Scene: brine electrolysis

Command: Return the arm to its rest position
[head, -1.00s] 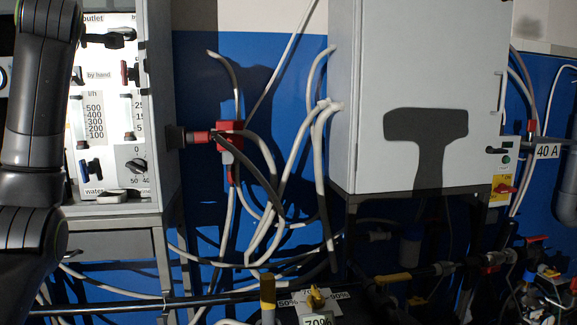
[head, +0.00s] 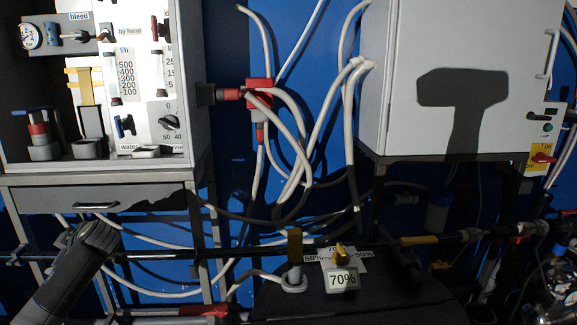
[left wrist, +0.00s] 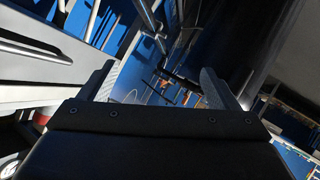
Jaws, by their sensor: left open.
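My left arm (head: 68,275) comes in at the lower left of the head view, low in front of the drawer cabinet. Its gripper cannot be made out in that view. In the left wrist view my left gripper (left wrist: 160,88) is open, its two fingers apart with nothing between them. Beyond the fingers the wrist view shows blue wall, pale frame parts and a dark surface, too tilted to tell more. My right gripper is in neither view.
A lit panel cabinet (head: 190,80) stands at left above a drawer (head: 95,205). A grey cabinet (head: 430,60) hangs at right. Grey hoses (head: 300,150) join a red fitting (head: 260,95) between them. A yellow-handled valve (head: 341,254) sits by a 70% sign (head: 342,280).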

